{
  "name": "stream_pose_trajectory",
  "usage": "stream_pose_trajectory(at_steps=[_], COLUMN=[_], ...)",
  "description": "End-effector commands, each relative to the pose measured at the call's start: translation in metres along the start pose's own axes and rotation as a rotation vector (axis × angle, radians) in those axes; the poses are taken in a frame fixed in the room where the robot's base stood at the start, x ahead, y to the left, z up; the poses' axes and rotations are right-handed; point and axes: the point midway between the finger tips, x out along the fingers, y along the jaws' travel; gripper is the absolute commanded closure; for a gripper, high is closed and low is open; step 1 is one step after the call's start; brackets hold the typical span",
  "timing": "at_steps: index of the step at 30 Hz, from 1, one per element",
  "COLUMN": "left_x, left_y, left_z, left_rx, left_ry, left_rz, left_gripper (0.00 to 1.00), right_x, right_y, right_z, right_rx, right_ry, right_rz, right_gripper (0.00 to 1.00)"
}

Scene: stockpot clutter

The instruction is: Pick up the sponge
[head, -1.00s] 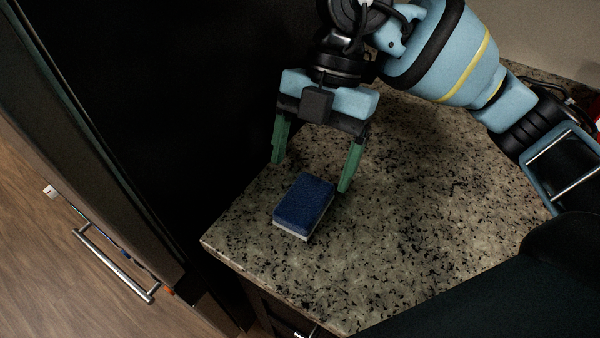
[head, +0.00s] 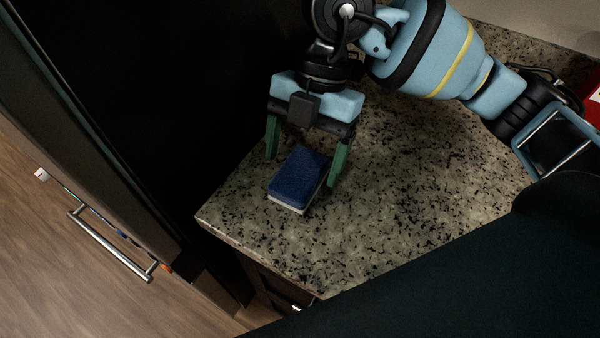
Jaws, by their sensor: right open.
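The sponge (head: 299,178) has a blue top and a pale underside and lies flat on the speckled stone counter (head: 400,190). My right gripper (head: 304,165) comes down from above with its two green fingers spread. One finger is to the left of the sponge's far end, the other beside its right edge. The jaws are open and nothing is held between them. I cannot tell whether the right finger touches the sponge. My left gripper is not in view.
A tall dark appliance (head: 130,80) stands left of the counter, close to my right gripper. A metal handle (head: 110,246) shows at lower left above the wooden floor (head: 60,290). A red object (head: 593,97) is at the far right. The counter right of the sponge is clear.

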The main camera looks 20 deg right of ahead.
Motion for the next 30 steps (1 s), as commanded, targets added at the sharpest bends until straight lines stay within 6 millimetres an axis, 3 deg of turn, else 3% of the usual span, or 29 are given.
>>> stream_pose_trajectory(at_steps=[3, 7, 28, 30], left_x=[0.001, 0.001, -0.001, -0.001], left_y=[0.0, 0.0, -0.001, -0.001], left_z=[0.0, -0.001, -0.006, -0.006], left_rx=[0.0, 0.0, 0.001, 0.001], left_ry=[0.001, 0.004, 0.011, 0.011], left_rz=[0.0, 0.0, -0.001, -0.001], left_gripper=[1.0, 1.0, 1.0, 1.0], right_x=[0.019, 0.03, 0.033, 0.033], right_y=[0.0, 0.0, 0.0, 0.0], right_z=[0.002, 0.002, 0.003, 0.003], right_rx=[-0.001, -0.001, 0.0, 0.0], right_ry=[0.002, 0.0, 0.001, 0.001], right_rz=[-0.002, -0.001, 0.0, 0.0], right_gripper=[0.18, 0.18, 0.18, 0.26])
